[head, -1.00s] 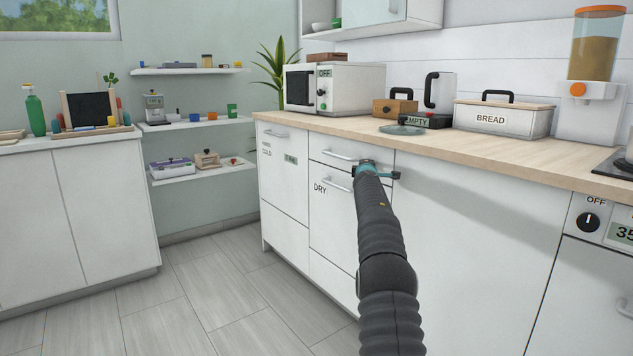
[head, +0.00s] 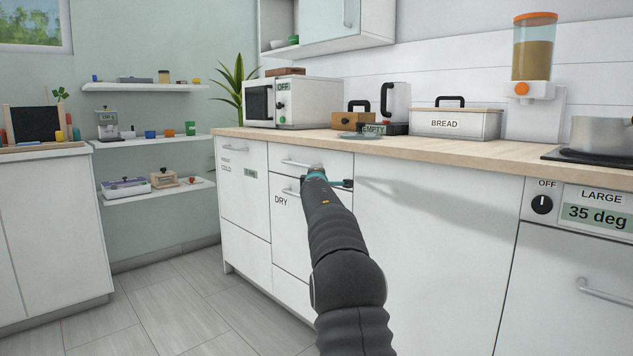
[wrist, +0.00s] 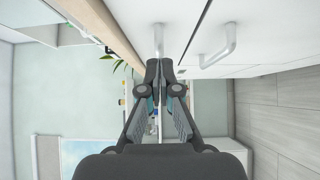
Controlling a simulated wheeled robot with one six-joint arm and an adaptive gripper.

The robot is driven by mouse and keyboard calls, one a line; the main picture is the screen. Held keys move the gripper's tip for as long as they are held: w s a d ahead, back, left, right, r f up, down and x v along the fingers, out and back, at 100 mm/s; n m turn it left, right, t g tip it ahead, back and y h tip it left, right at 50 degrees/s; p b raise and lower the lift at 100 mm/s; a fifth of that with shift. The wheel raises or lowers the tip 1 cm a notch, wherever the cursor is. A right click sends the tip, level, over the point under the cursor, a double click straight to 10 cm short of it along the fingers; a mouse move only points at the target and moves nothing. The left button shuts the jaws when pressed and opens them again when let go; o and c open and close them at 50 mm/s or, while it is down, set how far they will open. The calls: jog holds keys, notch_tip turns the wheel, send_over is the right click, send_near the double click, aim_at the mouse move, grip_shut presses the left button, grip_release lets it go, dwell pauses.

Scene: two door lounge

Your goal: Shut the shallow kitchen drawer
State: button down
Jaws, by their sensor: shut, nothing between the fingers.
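The shallow kitchen drawer (head: 327,164) is the white front just under the worktop, with a bar handle (head: 302,164). It looks nearly flush with the cabinet; a small gap cannot be ruled out. Its handle also shows just beyond my fingertips in the wrist view (wrist: 158,38). My gripper (wrist: 158,68) is shut and empty, close to the drawer front. In the head view my gripper (head: 312,174) hides the drawer's lower edge. Whether the fingers touch the front I cannot tell.
The drawer marked DRY (head: 283,225) lies below, its handle (wrist: 220,48) jutting out near my gripper. The wooden worktop (head: 400,146) overhangs above, carrying a microwave (head: 312,103) and bread box (head: 455,123). The grey floor (head: 180,300) at left is clear.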

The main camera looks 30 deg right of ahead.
jog(key=shift+v, duration=2.3)
jog(key=s+d+f+m+g+h, duration=0.25)
jog(key=s+f+m+g, duration=0.25)
jog(key=s+f, duration=0.4)
jog(key=s+a+f+m+g+y+p, duration=0.1)
jog(key=s+a+f+m+g, duration=0.1)
jog(key=s+a+f, duration=0.3)
jog(key=s+a+f+m+g+y+p, duration=0.1)
jog(key=s+a+m+g, duration=0.15)
jog(key=s, duration=0.45)
jog(key=s+a+f+m+g+y+p, duration=0.3)
jog(key=s+a+y+p, duration=0.35)
jog(key=s+a, duration=1.7)
jog(key=s+a+r+t+y+p, duration=0.2)
jog(key=s+a+r, duration=0.4)
jog(key=s, duration=0.3)
jog(key=shift+a+n+t+y, duration=0.35)
jog(key=shift+a+y, duration=0.25)
